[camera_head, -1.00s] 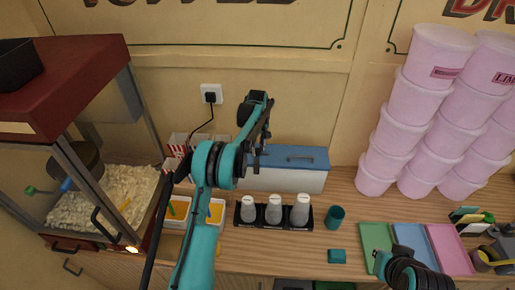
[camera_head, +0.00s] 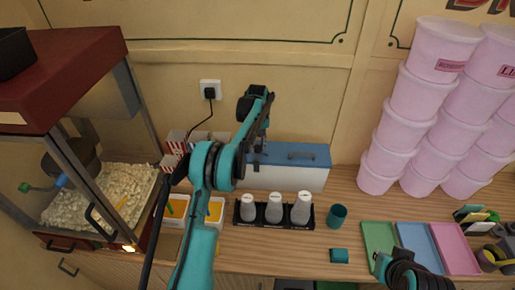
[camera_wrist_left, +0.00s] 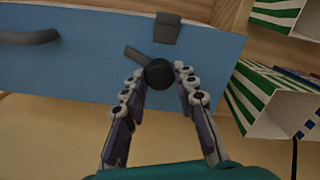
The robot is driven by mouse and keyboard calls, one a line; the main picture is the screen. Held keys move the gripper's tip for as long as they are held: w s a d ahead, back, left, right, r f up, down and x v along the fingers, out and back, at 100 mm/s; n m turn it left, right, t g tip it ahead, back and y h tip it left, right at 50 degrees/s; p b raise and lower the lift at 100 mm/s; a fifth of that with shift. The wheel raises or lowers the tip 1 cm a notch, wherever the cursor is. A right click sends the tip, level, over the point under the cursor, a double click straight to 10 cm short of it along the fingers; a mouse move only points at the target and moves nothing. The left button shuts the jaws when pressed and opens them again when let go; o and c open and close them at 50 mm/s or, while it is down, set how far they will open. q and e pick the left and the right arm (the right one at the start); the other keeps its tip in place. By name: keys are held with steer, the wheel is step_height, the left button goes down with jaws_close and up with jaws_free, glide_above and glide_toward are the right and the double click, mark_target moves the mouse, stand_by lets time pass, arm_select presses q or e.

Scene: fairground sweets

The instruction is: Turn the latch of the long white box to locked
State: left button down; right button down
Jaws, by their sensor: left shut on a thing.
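The long white box (camera_head: 300,179) stands against the back wall with a blue lid (camera_head: 316,153), which fills much of the left wrist view (camera_wrist_left: 75,70). Its latch (camera_wrist_left: 158,73) is a dark round knob with a short lever pointing up and left in the wrist view. A dark catch (camera_wrist_left: 167,28) sits just above the knob, and the lever does not point at it. My left gripper (camera_wrist_left: 160,75) is shut on the latch knob, one finger on each side. In the head view my left gripper (camera_head: 257,158) is at the lid's left end, partly hidden by its arm.
Several bottles in a black rack (camera_head: 274,217) stand in front of the box. A teal cup (camera_head: 337,216) is right of them. Striped cartons (camera_wrist_left: 265,100) stand close beside the box. Stacked pink tubs (camera_head: 404,130) stand to the right.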

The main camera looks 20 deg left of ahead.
arm_select(q)
steer(key=m+b, duration=0.1)
steer(key=m, duration=0.2)
steer(key=shift+f, duration=0.1)
steer(key=m+b, duration=0.1)
steer(key=m, duration=0.2)
steer(key=shift+m, duration=0.3)
steer(key=m+b, duration=0.1)
steer(key=m, duration=0.2)
steer(key=shift+m, duration=1.7)
steer(key=c, duration=1.2)
jaws_free()
steer(key=shift+r, duration=0.2)
